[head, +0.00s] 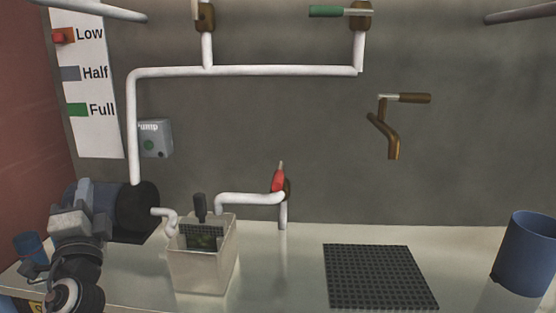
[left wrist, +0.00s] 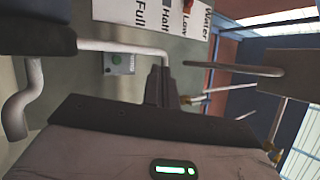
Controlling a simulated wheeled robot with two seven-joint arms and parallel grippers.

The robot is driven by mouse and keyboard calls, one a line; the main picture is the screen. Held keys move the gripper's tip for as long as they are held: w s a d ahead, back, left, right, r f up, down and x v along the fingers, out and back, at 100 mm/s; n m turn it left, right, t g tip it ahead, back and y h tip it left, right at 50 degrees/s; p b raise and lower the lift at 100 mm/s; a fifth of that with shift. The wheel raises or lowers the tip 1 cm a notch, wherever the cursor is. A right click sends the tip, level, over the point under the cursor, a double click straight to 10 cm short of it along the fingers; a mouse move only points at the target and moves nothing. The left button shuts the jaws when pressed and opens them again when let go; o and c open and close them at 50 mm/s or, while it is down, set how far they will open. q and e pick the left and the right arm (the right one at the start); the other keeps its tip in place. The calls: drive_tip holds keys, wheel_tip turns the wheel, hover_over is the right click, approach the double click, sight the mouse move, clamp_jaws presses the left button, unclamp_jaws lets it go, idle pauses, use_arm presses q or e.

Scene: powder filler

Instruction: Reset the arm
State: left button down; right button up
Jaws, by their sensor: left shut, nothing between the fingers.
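The pump's black cylinder (head: 137,205) stands right of my left arm. It also shows large at the top left of the wrist view (left wrist: 35,28). My arm partly covers the machinery. My right gripper is out of view.
A clear container (head: 205,265) stands on the counter below white pipes. A black grid mat (head: 378,277) and a blue cup (head: 526,253) are to the right. A pump button box (head: 155,139) and a level sign (head: 95,130) are on the wall. The front middle counter is clear.

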use_arm(q)
drive_tip(key=s+d+f+n+g+h, duration=0.15)
drive_tip(key=s+f+n+g, duration=0.35)
drive_tip(key=f, duration=0.6)
drive_tip(key=s+d+f+n+g+h, duration=0.15)
drive_tip(key=s+f+n+g, duration=0.35)
drive_tip(key=f, duration=0.6)
drive_tip(key=s+d+f+g+h, duration=0.35)
drive_tip(key=s+d+f, duration=0.2)
drive_tip(key=s, duration=0.45)
drive_tip(key=s+d+f+g+h, duration=0.35)
drive_tip(key=s+d+g, duration=0.2)
drive_tip(key=s, duration=0.35)
drive_tip(key=w+d+f+t+h, duration=0.2)
drive_tip(key=w+d+f+t, duration=0.2)
drive_tip(key=w+d+t, duration=0.2)
drive_tip(key=shift+d+f+t, duration=0.15)
drive_tip(key=shift+f+t, duration=0.15)
drive_tip(key=shift+t, duration=0.7)
